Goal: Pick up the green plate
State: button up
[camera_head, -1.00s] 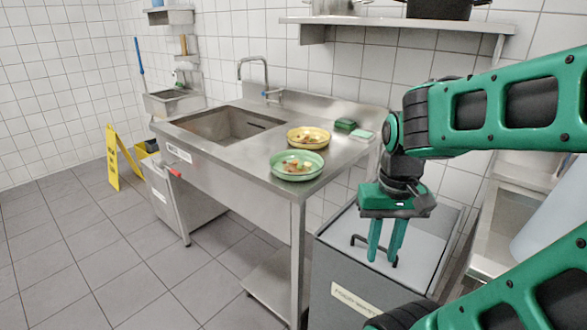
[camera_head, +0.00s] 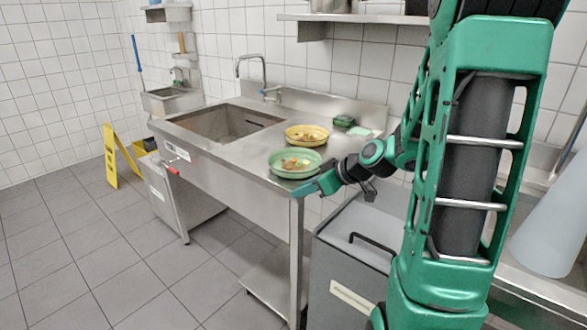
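The green plate (camera_head: 278,170) lies on the steel counter near its front right corner, with food pieces (camera_head: 293,162) on it. My gripper (camera_head: 304,191) is at the plate's near right rim, pointing left, at about the height of the counter edge. Its fingers look close to the rim, but I cannot tell whether they touch it. The fingers show edge-on and overlap, so their opening is hidden.
A yellow plate (camera_head: 292,138) with food sits just behind the green plate. A green sponge (camera_head: 344,121) lies farther back on the counter. The sink basin (camera_head: 222,123) is to the left. A grey bin (camera_head: 345,263) with a handle stands below right.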

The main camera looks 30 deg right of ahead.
jog(key=w+d+r+t, duration=0.3)
jog(key=w, duration=0.2)
jog(key=shift+t, duration=0.3)
jog(key=x, duration=1)
jog(key=shift+w+f, duration=0.2)
jog(key=shift+w, duration=0.05)
grip_shut()
